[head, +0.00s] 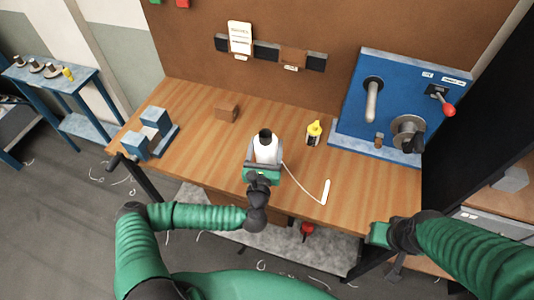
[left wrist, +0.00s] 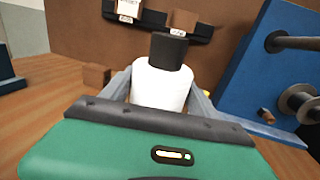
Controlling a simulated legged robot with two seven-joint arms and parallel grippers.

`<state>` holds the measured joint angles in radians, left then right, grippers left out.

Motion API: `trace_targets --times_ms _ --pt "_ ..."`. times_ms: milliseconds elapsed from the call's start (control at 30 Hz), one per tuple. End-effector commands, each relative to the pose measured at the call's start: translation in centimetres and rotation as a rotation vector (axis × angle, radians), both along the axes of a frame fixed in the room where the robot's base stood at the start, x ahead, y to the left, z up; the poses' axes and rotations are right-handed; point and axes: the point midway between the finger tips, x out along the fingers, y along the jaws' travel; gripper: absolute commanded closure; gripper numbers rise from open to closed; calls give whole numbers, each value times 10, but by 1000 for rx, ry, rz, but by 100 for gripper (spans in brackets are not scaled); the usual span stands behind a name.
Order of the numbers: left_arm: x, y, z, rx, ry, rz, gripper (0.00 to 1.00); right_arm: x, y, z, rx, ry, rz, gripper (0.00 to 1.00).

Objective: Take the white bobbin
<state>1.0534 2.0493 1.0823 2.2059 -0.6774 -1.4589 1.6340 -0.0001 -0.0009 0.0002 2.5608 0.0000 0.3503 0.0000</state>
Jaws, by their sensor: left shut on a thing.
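The white bobbin (head: 265,150) has a white body and a dark top, and stands upright over the middle of the wooden table. My left gripper (head: 264,163) is shut on it, one grey finger on each side. In the left wrist view the bobbin (left wrist: 160,82) sits between the fingers, its lower part hidden behind the gripper body. I cannot tell whether its base touches the table. A thin white thread runs from near it to a white stick-like piece (head: 326,191). My right gripper (head: 380,234) is near the table's front right corner, its fingers not clear.
A blue machine (head: 395,85) with a spindle and red-knobbed lever stands at the right. A yellow-capped bottle (head: 313,133) is right of the bobbin. A brown block (head: 227,113) and a blue-grey fixture (head: 150,136) are to the left. The table's left front is clear.

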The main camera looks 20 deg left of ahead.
Motion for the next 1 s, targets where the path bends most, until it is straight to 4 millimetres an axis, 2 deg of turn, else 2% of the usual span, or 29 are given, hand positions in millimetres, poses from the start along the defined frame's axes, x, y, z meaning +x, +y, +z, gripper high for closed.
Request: trace_targets --times_ms 67,500,833,1000 --pt "2 -1 -1 1 1 -1 45 0 0 0 0 0 0 64" --pt "3 -1 -5 -2 10 -3 100 0 0 0 0 0 0 64" --pt "4 -1 -3 0 10 -1 100 0 0 1 0 0 0 64" --pt "8 0 8 2 7 -4 100 0 0 8 0 0 0 64"
